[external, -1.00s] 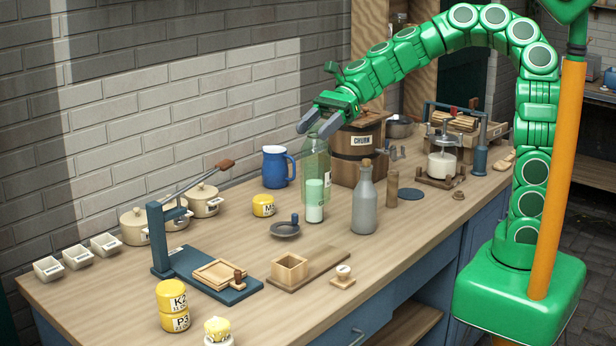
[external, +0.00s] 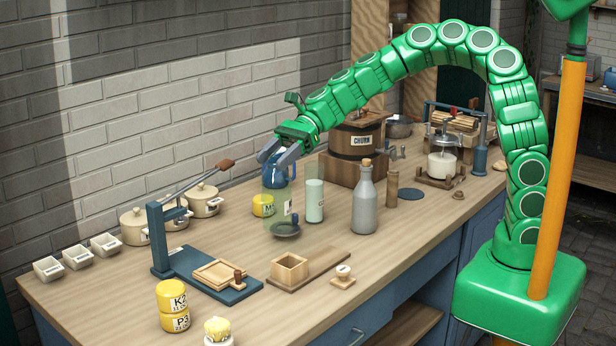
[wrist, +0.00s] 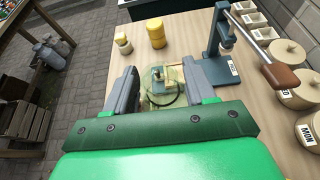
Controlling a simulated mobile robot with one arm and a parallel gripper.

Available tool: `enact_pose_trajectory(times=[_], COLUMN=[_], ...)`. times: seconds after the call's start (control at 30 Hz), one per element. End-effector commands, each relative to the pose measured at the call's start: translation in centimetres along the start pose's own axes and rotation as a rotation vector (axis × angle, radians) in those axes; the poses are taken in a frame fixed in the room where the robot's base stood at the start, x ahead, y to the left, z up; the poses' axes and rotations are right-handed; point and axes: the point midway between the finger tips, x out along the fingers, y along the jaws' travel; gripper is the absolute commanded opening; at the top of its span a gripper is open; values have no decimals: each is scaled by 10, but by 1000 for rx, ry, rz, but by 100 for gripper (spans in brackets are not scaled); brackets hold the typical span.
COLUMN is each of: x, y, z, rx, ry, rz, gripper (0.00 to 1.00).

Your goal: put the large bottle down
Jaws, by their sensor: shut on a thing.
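The large bottle, a clear pale-green glass one (external: 290,200), hangs upright below my gripper (external: 277,157) in the external view. My gripper's jaws are shut on its top. Through its glass show part of the blue jug, the yellow tub and the dark dish. I cannot tell whether its base touches the table. In the wrist view the bottle (wrist: 158,78) is seen from above between the two grey jaws (wrist: 163,92), with the table showing through it.
A glass of milk (external: 315,203) and a grey corked bottle (external: 365,205) stand to the right. The blue jug (external: 274,172), yellow tub (external: 263,206) and dark dish (external: 286,231) are close by. A wooden box (external: 290,270) is in front. Bare tabletop lies left of the dish.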

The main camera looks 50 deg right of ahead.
Motion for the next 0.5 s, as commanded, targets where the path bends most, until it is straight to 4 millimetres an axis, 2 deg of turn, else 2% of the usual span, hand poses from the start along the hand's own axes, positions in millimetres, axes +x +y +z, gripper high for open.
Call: enact_pose_trajectory(times=[0.3,0.5], x=[32,43], y=[-24,-34], z=[-28,-36], rx=[3,-2], ry=[0,-1], rz=[3,1], gripper=[0,0])
